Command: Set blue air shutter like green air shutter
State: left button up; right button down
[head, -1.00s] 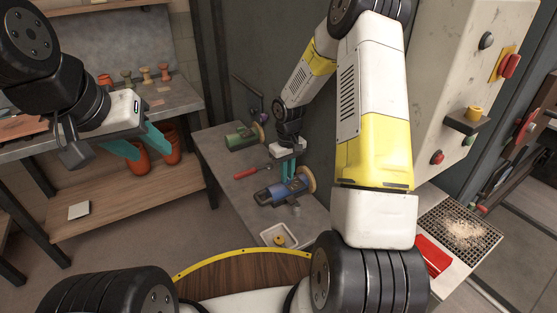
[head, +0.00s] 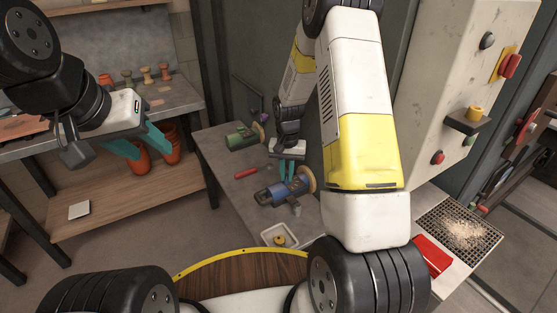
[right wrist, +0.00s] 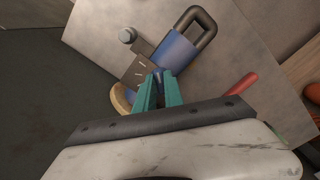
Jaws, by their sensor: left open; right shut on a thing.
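The blue burner (head: 272,194), with a wooden disc (head: 308,179) at its right end, lies on the grey bench; its blue body also shows in the right wrist view (right wrist: 174,52). My right gripper (head: 288,176) is over it, fingers down. In the right wrist view its teal fingers (right wrist: 158,84) are close together on a small part at the marked grey plate (right wrist: 139,72), apparently the blue air shutter, mostly hidden. The green burner (head: 240,140) lies further back on the bench; its air shutter setting is too small to read. My left gripper (head: 143,146) is open and empty, far left of the bench.
A red-handled tool (head: 246,173) lies left of the blue burner. A white tray (head: 265,238) with a yellow ring (head: 280,240) sits at the bench's near end. A dark wall stands behind the bench. A control box (head: 440,95) rises at the right.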

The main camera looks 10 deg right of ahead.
aim_at(286, 177)
jog(key=m, duration=0.5)
jog(key=shift+w+a+m, duration=0.1)
jog(key=shift+m, duration=0.2)
jog(key=shift+w+m, duration=0.1)
jog(key=shift+m, duration=2.2)
jog(key=c, duration=1.4)
grip_release()
jog(key=shift+c, duration=0.2)
jog(key=shift+r, duration=3.95)
